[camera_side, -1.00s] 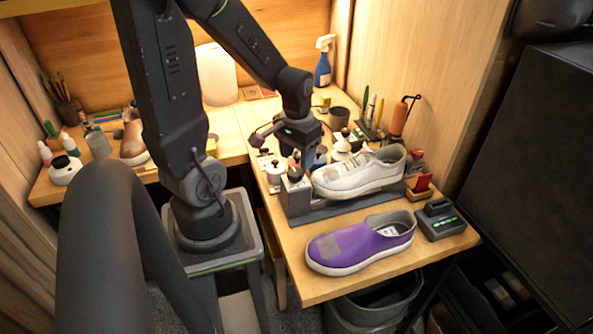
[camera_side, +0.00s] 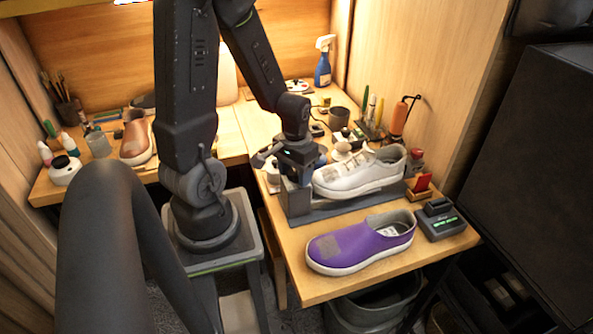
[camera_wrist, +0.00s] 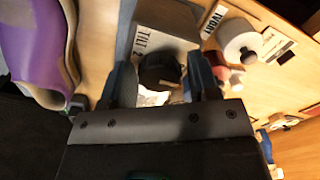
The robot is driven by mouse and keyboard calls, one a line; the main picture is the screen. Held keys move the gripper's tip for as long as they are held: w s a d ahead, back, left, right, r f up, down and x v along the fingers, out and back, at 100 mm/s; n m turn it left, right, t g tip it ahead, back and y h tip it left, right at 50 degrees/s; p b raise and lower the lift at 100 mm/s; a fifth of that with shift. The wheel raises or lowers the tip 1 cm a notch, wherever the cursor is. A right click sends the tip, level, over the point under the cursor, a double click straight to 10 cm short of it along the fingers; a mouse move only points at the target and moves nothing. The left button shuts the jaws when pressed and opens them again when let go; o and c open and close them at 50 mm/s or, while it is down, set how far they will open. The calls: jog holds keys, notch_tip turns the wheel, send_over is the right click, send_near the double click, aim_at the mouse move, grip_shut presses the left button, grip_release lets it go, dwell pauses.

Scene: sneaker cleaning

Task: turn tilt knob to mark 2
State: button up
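The black round tilt knob (camera_wrist: 158,70) sits on the grey fixture beside a white label reading "TILT" (camera_wrist: 147,38). A pale pointer line shows on the knob, toward the lower right in the wrist view; a "2" seems to be printed near the label. My gripper (camera_wrist: 161,76) is open, with one finger on each side of the knob and a visible gap to each. In the side view my gripper (camera_side: 295,174) is low over the left end of the fixture (camera_side: 335,211) and hides the knob. A white sneaker (camera_side: 355,177) rests on the fixture.
A purple slip-on shoe (camera_side: 362,242) lies in front of the fixture. A small device with green lights (camera_side: 440,219) is at the right. A white round-topped pot (camera_wrist: 240,42) stands near an "IVORY" label (camera_wrist: 213,22). Bottles and tools stand behind the sneaker.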

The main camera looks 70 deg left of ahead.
jog(key=c, duration=0.7)
jog(key=shift+o, duration=0.2)
jog(key=shift+m, duration=2)
jog(key=shift+m, duration=2)
jog(key=m, duration=0.2)
jog(key=shift+m, duration=1)
